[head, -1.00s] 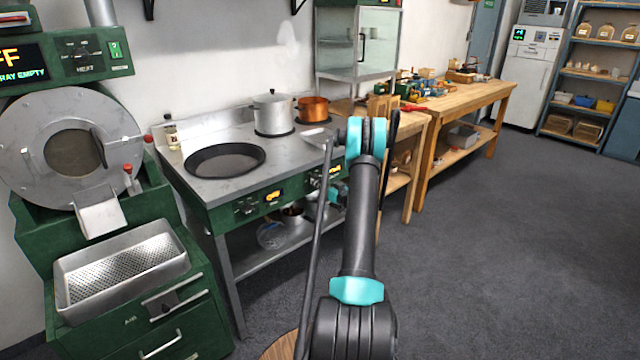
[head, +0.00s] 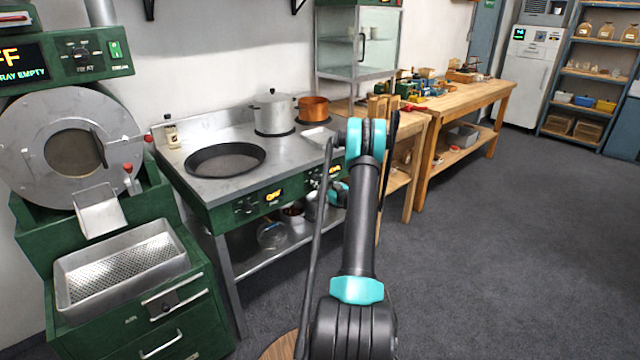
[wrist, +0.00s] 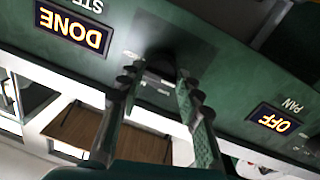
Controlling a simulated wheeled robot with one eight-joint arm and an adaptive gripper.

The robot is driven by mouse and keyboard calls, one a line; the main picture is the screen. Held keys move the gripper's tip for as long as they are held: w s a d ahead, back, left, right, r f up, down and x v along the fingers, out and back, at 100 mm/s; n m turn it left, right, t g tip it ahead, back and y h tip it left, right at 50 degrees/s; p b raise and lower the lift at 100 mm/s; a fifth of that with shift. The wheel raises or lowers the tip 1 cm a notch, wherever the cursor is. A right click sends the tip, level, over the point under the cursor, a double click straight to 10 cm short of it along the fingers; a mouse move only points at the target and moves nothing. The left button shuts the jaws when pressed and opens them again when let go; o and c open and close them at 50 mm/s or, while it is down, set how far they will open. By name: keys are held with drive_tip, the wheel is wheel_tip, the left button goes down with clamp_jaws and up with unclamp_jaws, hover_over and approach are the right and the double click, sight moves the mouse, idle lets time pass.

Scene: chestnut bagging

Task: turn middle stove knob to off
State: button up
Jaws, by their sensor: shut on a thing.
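The stove (head: 200,190) has a steel top and a green front panel with small displays and knobs. In the wrist view, which is upside down, a dark knob (wrist: 160,60) sits on the green panel between a display reading DONE (wrist: 72,30) and one reading OFF (wrist: 272,120) beside the label PAN. My gripper (wrist: 157,78) is shut on this knob, with one ribbed finger on each side. The fingers hide part of the knob, and its pointer cannot be made out. In the head view my arm hides most of the gripper at the panel; the OFF display (head: 272,196) shows left of it.
A wide black pan (head: 225,160), a steel pot (head: 273,112) and a copper pot (head: 312,108) stand on the stove top. A green roasting machine (head: 70,150) is at left. A wooden workbench (head: 470,100) runs along the wall at right. Open floor lies at front right.

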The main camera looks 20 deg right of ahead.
drive_tip(key=shift+a+f, duration=0.1)
drive_tip(key=o, duration=1.1)
drive_tip(key=shift+o, duration=0.2)
drive_tip(key=v, duration=0.7)
drive_tip(key=shift+s, duration=0.3)
